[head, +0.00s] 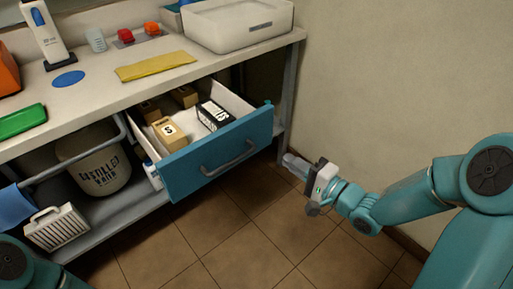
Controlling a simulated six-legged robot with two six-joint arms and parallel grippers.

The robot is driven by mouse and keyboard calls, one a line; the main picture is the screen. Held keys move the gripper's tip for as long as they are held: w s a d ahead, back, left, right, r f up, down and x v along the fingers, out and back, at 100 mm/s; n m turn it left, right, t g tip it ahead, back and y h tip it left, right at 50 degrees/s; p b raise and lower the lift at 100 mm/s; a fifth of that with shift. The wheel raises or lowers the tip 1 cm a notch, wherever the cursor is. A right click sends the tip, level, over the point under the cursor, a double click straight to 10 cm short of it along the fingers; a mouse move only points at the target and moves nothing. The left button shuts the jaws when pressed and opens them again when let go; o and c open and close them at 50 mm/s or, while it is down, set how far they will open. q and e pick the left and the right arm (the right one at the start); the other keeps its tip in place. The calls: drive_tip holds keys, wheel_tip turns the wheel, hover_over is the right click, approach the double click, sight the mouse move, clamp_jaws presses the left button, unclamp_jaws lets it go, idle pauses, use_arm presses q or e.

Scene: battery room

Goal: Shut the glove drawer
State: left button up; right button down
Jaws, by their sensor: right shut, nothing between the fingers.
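The glove drawer (220,155) stands pulled out from under the bench in the head view. It has a blue front with a grey bar handle (230,158). Inside lie a black-and-white box (214,114), a tan box marked S (169,133) and other tan boxes (184,96) further back. My right gripper (291,162) is shut and empty, to the right of the drawer front and apart from it, above the floor. My left gripper is not in view; only part of my left arm shows at the lower left.
The bench top (98,83) holds a yellow cloth (156,66), a white tray (238,22) and a green item (21,121). A white bucket (98,168) stands on the lower shelf. The wall (400,80) is close on the right. Tiled floor (215,235) before the drawer is clear.

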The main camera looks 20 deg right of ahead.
drive_tip(key=d+f+h+b, duration=0.1)
drive_tip(key=d+f+b, duration=0.1)
drive_tip(key=d+b, duration=0.1)
use_arm(q)
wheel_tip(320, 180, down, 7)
drive_tip(key=b, duration=0.2)
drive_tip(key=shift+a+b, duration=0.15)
drive_tip(key=shift+b, duration=0.25)
use_arm(e)
approach(261, 133)
drive_tip(key=shift+t, duration=0.4)
drive_tip(key=x, duration=0.6)
drive_tip(key=shift+w+a+f, duration=0.25)
drive_tip(key=shift+w, duration=0.1)
drive_tip(key=shift+w, duration=0.1)
